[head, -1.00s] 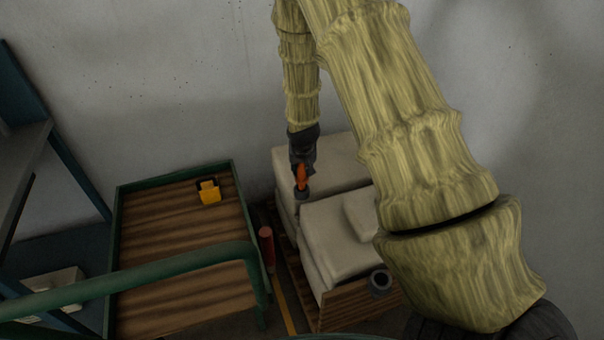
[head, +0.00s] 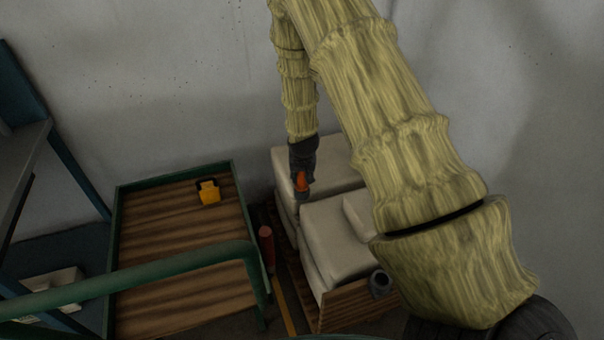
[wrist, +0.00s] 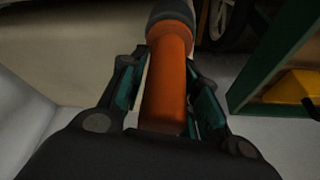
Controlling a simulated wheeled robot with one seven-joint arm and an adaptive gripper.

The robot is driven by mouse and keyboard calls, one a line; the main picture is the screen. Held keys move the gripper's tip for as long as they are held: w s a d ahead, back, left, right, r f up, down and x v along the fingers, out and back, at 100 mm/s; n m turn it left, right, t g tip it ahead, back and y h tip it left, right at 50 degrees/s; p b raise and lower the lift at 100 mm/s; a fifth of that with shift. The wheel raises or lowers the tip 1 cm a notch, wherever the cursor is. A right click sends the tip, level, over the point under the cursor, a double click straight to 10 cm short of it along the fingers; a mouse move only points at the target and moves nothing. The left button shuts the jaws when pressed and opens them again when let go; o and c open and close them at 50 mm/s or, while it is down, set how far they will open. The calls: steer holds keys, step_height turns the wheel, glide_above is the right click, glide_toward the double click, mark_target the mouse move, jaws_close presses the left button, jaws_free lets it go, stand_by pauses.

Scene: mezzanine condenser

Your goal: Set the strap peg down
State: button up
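The strap peg, which I take to be the orange rod with a dark grey end (head: 301,183), is in my gripper. In the head view it hangs below my gripper (head: 301,172), in front of the pale sacks (head: 340,230). In the wrist view the orange shaft (wrist: 166,85) lies between the two teal-padded fingers (wrist: 167,65), whose tips are against its sides. Its dark end points away from the gripper. Whether the peg touches the sacks beneath is not clear.
A green-framed cart (head: 118,240) with a wooden deck stands left, a yellow padlock-like block (head: 208,192) on it. A red cylinder (head: 266,248) stands between cart and sacks. A dark ring-shaped piece (head: 380,284) is at the wooden crate's (head: 345,306) right. Much of the deck is bare.

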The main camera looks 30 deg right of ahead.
steer(key=shift+o, duration=0.9)
steer(key=shift+r, duration=0.2)
steer(key=v, duration=1.2)
steer(key=shift+p, duration=0.45)
